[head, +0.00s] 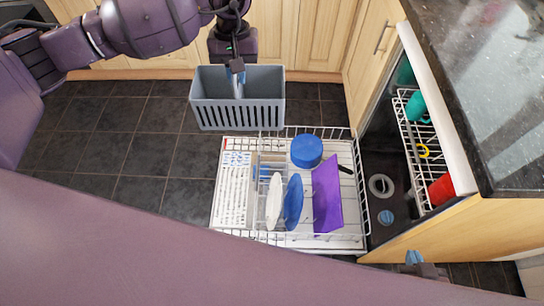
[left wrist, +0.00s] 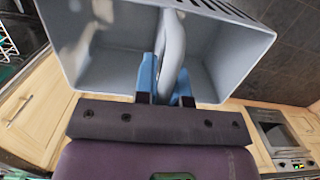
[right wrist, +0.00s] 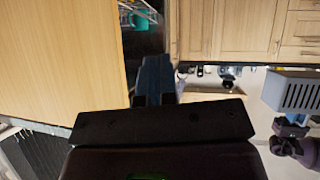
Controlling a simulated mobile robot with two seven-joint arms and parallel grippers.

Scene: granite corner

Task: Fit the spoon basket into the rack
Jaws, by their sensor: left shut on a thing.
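The grey spoon basket (head: 238,116) hangs upright in the air, beyond the far edge of the white wire rack (head: 352,190) in the head view. My left gripper (head: 236,72) is shut on the basket's central handle (left wrist: 172,50); in the left wrist view its blue fingers (left wrist: 166,85) sit either side of the handle. The basket looks empty inside. The pulled-out rack holds a white plate, a blue plate, a purple board and a blue pot. My right gripper (head: 414,258) is shut and empty, low at the right, away from the rack; its fingers meet in the right wrist view (right wrist: 154,78).
The blue pot (head: 307,151), purple board (head: 327,195), blue plate (head: 293,202) and white plate (head: 274,201) fill the rack's middle and right. A white panel with printed marks (head: 236,185) shows at left. The granite counter (head: 500,80) and upper rack with cups (head: 417,150) stand right.

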